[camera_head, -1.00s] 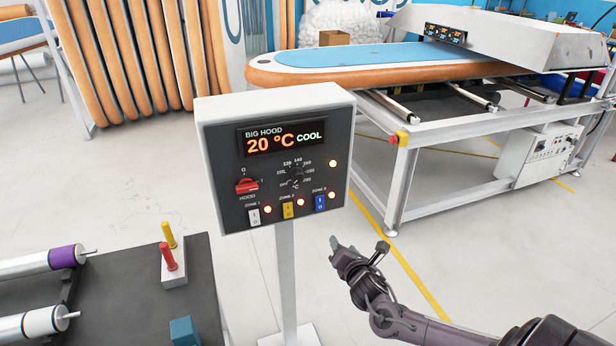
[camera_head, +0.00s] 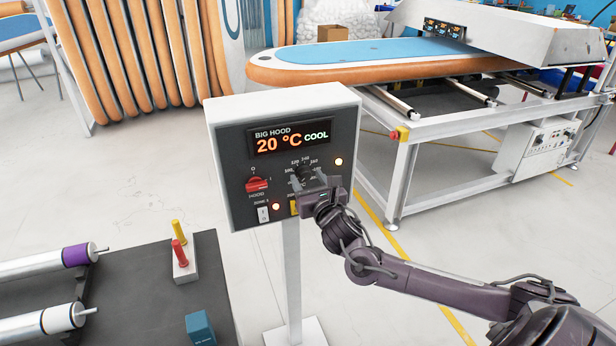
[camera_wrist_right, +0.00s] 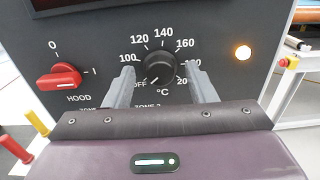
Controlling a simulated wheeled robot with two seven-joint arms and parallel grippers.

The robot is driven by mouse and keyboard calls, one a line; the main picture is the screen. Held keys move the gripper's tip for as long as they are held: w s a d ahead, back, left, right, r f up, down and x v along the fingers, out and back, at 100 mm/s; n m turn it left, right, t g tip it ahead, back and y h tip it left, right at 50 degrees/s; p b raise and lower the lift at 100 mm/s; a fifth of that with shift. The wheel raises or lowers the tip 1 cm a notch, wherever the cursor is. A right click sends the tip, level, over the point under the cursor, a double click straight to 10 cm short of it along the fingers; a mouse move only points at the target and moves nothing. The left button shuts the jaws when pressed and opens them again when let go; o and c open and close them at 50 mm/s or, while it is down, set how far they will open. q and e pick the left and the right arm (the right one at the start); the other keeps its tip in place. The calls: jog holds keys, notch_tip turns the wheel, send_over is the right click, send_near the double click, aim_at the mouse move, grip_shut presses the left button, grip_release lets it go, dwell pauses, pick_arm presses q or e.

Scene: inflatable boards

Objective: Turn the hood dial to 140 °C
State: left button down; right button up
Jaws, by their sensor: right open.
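The control box (camera_head: 235,170) on a white post has a display (camera_head: 290,137) reading BIG HOOD, 20 °C and COOL. The black hood dial (camera_wrist_right: 157,68) is ringed by temperature marks, with 140 at the top. Its white pointer line appears to point lower left, toward OFF. My right gripper (camera_head: 313,181) is open in front of the panel. In the right wrist view its fingers (camera_wrist_right: 161,80) stand on either side of the dial; contact cannot be told. In the head view the gripper partly covers the dial. My left gripper is out of view.
A red HOOD switch (camera_head: 257,185) sits left of the dial, its handle level. It also shows in the right wrist view (camera_wrist_right: 60,78). Zone switches below are partly hidden by my gripper. A lit orange lamp (camera_wrist_right: 243,52) is right of the dial. A dark table (camera_head: 150,285) stands lower left.

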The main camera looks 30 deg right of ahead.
jog(key=shift+w+d, duration=0.1)
jog(key=shift+w, duration=0.2)
jog(key=c, duration=1)
jog(key=shift+o, duration=0.2)
jog(key=shift+m, duration=0.3)
